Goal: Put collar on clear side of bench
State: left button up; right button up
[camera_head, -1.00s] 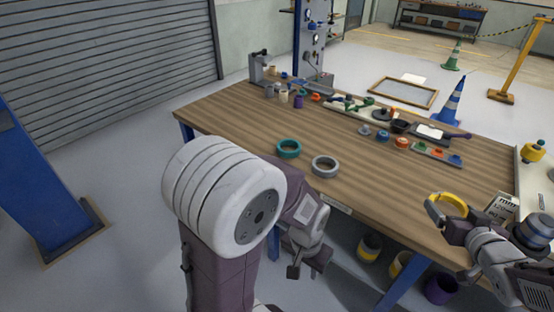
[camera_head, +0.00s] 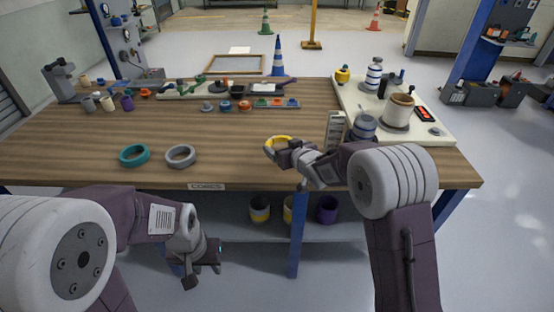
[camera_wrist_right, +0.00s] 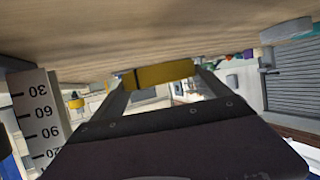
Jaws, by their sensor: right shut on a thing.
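A yellow ring-shaped collar (camera_head: 272,140) is in my right gripper (camera_head: 280,147), above the bench's front part. In the right wrist view the yellow collar (camera_wrist_right: 165,74) spans the two fingers, which are shut on it. The wooden bench (camera_head: 225,135) has bare wood to the left of the collar and around it. My left gripper (camera_head: 203,277) hangs low in front of the bench, empty, with its fingers apart. A teal ring (camera_head: 134,155) and a grey ring (camera_head: 181,156) lie near the bench's front edge, left of the collar.
A white scale block (camera_head: 335,130) stands just right of the collar. A pale board (camera_head: 440,137) with rollers and jars fills the bench's right end. Small parts and trays (camera_head: 277,103) line the back. A shelf (camera_head: 260,228) with pots is below.

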jog(key=shift+w+a+f, duration=0.4)
jog(key=shift+w+a, duration=0.1)
jog(key=shift+a, duration=0.1)
notch_tip(320, 180, down, 4)
jog(key=shift+s+r+b, duration=0.1)
jog(key=shift+b, duration=0.6)
